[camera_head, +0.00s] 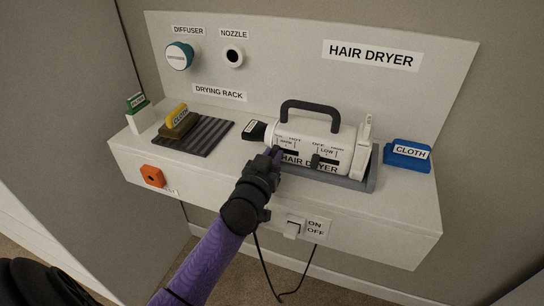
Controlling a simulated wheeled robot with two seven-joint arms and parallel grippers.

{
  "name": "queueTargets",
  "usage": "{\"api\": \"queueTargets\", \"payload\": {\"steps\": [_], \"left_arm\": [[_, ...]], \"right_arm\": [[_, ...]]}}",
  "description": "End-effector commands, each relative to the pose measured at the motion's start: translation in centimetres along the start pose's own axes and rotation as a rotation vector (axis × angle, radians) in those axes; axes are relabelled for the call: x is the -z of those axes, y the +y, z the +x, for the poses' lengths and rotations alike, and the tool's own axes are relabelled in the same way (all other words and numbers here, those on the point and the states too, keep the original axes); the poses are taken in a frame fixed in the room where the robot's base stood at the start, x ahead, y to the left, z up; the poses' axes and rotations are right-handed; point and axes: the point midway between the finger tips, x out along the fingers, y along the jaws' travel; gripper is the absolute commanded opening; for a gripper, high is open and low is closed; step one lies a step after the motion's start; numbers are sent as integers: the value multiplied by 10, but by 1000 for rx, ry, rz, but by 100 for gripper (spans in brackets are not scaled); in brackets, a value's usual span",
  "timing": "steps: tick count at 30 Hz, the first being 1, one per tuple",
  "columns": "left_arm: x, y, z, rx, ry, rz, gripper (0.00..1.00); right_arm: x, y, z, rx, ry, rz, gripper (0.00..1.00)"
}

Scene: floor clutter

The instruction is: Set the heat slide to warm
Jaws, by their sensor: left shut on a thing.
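The hair dryer (344,140) is white with a dark carry handle and lies in a grey cradle on the white shelf. Its face has two slots with small print above them. The heat slide (288,152) is at the left slot, near a "HOT" label, and is largely hidden by my gripper. My left gripper (277,153) is at this slot, shut on the slide knob. The slide's exact setting cannot be told. The other slide (317,159) is at the right slot, by "OFF" and "LOW" labels. My right gripper is not in view.
A black cord hangs below.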

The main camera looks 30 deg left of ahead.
Motion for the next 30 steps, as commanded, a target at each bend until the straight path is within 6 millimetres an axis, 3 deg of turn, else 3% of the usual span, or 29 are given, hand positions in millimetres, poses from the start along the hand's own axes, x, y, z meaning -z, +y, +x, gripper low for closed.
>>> {"api": "queueTargets", "payload": {"steps": [10, 30], "left_arm": [[0, 0, 0, 0, -1, 0, 0], [0, 0, 0, 0, -1, 0, 0]], "right_arm": [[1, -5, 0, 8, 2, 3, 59], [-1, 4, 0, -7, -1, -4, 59]]}}
